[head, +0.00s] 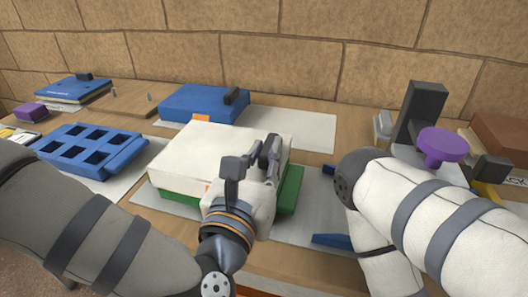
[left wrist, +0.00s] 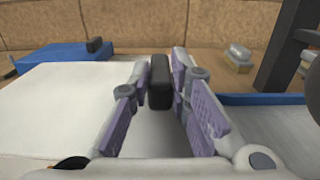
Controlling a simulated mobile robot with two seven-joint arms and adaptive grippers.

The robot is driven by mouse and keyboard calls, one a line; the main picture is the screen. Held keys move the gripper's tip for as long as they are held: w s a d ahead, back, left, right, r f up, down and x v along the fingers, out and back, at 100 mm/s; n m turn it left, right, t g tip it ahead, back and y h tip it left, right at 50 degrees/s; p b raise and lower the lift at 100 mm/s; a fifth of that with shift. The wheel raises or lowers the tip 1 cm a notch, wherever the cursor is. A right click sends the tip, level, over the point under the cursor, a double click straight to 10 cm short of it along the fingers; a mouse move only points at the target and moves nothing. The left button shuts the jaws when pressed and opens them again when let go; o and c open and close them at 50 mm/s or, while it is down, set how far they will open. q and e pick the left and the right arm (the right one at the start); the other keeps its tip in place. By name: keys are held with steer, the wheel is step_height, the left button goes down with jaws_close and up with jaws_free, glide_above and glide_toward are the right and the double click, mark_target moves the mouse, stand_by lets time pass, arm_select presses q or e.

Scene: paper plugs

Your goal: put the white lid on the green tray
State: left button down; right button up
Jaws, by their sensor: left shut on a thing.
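The white lid (head: 215,148) is a broad flat cover with orange tabs, in the middle of the head view. It lies over the green tray (head: 290,190), which shows mainly along the right side. Whether the lid touches the tray all round I cannot tell. My left gripper (head: 251,163) is over the lid's right part. In the left wrist view its fingers (left wrist: 160,95) are shut on the lid's black handle (left wrist: 160,82), and the white lid top (left wrist: 60,105) spreads to the left. My right arm comes in from the right; its gripper does not show.
A blue box with a black handle (head: 203,103) stands behind the lid. A blue tray with several square openings (head: 92,150) lies to the left, near a purple block (head: 30,112). A dark upright with a purple knob (head: 441,143) stands at right. A brick wall closes the back.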

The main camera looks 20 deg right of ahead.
arm_select(q)
steer(key=shift+f+b, duration=0.3)
steer(key=shift+f, duration=0.3)
stand_by(0.5)
steer(key=c, duration=1.4)
jaws_free()
